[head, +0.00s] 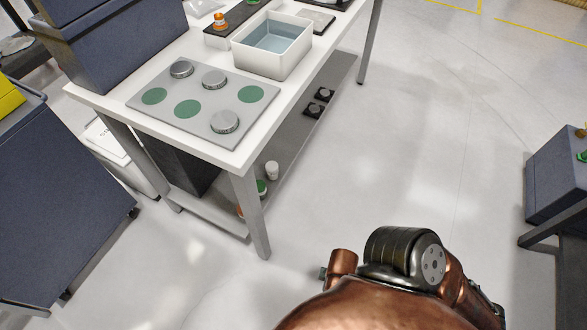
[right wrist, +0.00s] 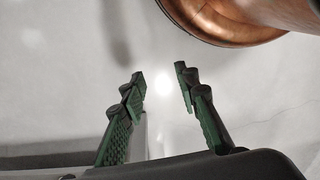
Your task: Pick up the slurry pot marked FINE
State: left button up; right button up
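No mark reading FINE is legible in the head view, so I cannot tell which thing is the pot so marked. Small pot-like things stand on the lower shelf of the white table: a white one (head: 272,170), a green-topped one (head: 261,187) and an orange one (head: 239,210) partly hidden by the table leg. A small orange-and-white thing (head: 220,21) stands on a dark mat on the tabletop. My right gripper (right wrist: 160,75) is open in the right wrist view, with nothing between its fingers. My left gripper is not in view.
The white table (head: 92,97) carries a grey plate (head: 210,86) with green circles and several round metal discs, and a white tub of liquid (head: 303,58). Dark blue cabinets stand left (head: 65,200) and right (head: 555,180). The floor (head: 420,130) between is clear.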

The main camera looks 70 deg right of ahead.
aim_at(271, 167)
jog(key=z, duration=1.7)
jog(key=i, duration=0.5)
jog(key=u, duration=2.75)
jog(key=k, duration=0.7)
jog(key=z, duration=1.4)
jog(key=i, duration=0.5)
